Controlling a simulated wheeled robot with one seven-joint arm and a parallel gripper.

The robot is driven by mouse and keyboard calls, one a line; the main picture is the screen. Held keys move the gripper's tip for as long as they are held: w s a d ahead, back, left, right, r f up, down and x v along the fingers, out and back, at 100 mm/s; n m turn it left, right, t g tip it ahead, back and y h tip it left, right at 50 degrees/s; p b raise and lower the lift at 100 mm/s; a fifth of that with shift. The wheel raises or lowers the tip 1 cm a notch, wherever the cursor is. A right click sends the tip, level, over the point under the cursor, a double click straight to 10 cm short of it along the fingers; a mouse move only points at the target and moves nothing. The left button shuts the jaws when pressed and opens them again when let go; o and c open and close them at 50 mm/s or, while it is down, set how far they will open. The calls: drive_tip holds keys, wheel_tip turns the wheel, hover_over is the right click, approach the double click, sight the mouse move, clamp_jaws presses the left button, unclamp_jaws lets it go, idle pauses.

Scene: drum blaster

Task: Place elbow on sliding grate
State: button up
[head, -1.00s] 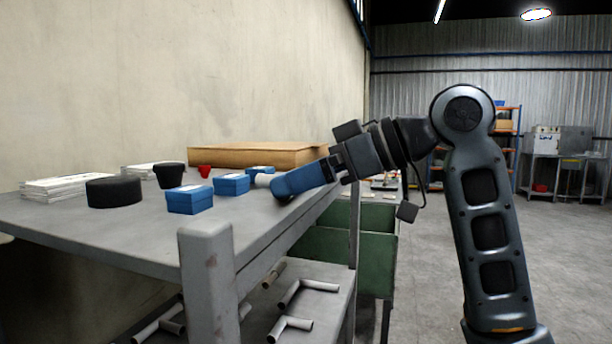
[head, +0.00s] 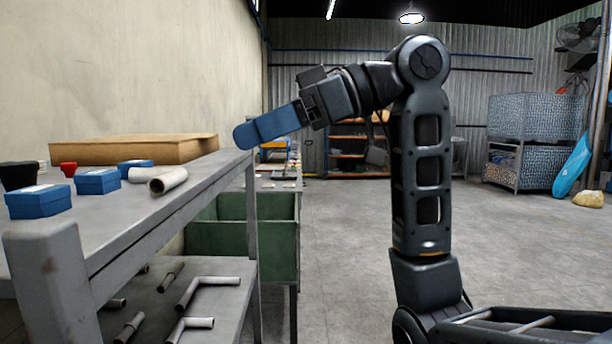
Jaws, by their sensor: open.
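A grey pipe elbow (head: 170,179) lies on the top of the metal table (head: 130,215), near its right edge, in the head view. My gripper (head: 243,136) has blue fingers. It is open and seen from the side, up and to the right of the elbow, apart from it, with nothing seen in it. I see no sliding grate that I can make out.
More pipe elbows (head: 208,290) lie on the lower shelf (head: 235,300). A green bin (head: 240,235) stands beyond. The floor (head: 530,235) at right is open.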

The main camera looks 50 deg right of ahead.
drive_tip(key=w+a+f+m+t, duration=0.2)
drive_tip(key=f+m, duration=0.2)
drive_tip(key=f, duration=0.4)
drive_tip(key=w+a+f+m+t, duration=0.2)
drive_tip(key=w+f+m, duration=0.1)
drive_tip(key=f, duration=0.5)
drive_tip(key=s+a+f+m+t+h, duration=0.1)
drive_tip(key=s+f+m+h, duration=0.25)
drive_tip(key=f, duration=0.55)
drive_tip(key=s+a+f+m+t+h, duration=0.1)
drive_tip(key=s+f+m+h, duration=0.3)
drive_tip(key=f, duration=0.5)
drive_tip(key=s+f+n+h, duration=0.1)
drive_tip(key=s+f, duration=0.3)
drive_tip(key=s, duration=0.5)
drive_tip(key=s+f+h, duration=0.1)
drive_tip(key=s+f, duration=0.3)
drive_tip(key=s, duration=0.4)
drive_tip(key=s+a+r+n, duration=0.1)
drive_tip(key=s+r+n, duration=0.2)
drive_tip(key=s, duration=1.2)
drive_tip(key=shift+s+a+n+g, duration=0.25)
drive_tip(key=shift+a+n+g, duration=0.15)
drive_tip(key=shift+n, duration=0.35)
